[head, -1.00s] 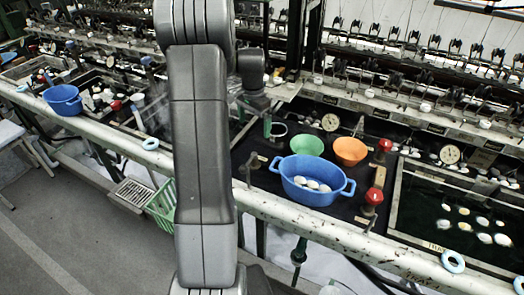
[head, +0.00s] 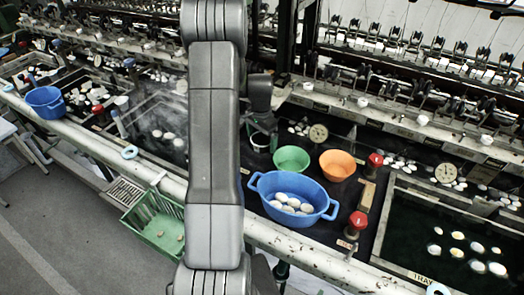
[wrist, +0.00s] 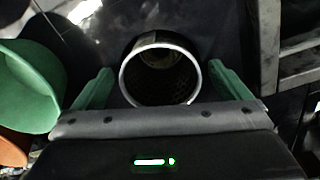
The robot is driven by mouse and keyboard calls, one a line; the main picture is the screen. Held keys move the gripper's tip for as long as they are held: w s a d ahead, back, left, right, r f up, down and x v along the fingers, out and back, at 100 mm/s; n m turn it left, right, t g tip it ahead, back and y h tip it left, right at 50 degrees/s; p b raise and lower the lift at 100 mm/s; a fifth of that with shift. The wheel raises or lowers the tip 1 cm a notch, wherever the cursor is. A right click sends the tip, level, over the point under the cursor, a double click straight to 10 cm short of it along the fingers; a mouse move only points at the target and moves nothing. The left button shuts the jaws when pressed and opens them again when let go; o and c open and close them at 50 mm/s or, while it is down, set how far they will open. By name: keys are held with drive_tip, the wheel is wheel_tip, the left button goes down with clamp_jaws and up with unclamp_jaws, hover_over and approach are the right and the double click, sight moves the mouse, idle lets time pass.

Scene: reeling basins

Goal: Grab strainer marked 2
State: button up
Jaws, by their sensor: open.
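A dark, round, cup-like strainer (wrist: 160,78) with a bright metal rim sits between the fingers of my gripper (wrist: 160,68) in the wrist view. I look into its open mouth, and its inside looks finely patterned. No number 2 can be read on it. The two green fingers are spread on either side, with the left one close to its wall; contact cannot be told. In the head view my gripper (head: 262,134) is low over the dark worktop, left of the green bowl, partly hidden by my arm.
A green bowl (head: 291,159), an orange bowl (head: 337,165) and a blue basin (head: 264,187) with pale cocoons stand to the right. A red-topped knob (head: 357,221) and water basin (head: 400,225) lie further right. A green crate (head: 150,236) stands at front left.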

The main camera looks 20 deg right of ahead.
drive_tip(key=c, duration=1.4)
drive_tip(key=shift+r, duration=0.1)
drive_tip(key=shift+c, duration=0.2)
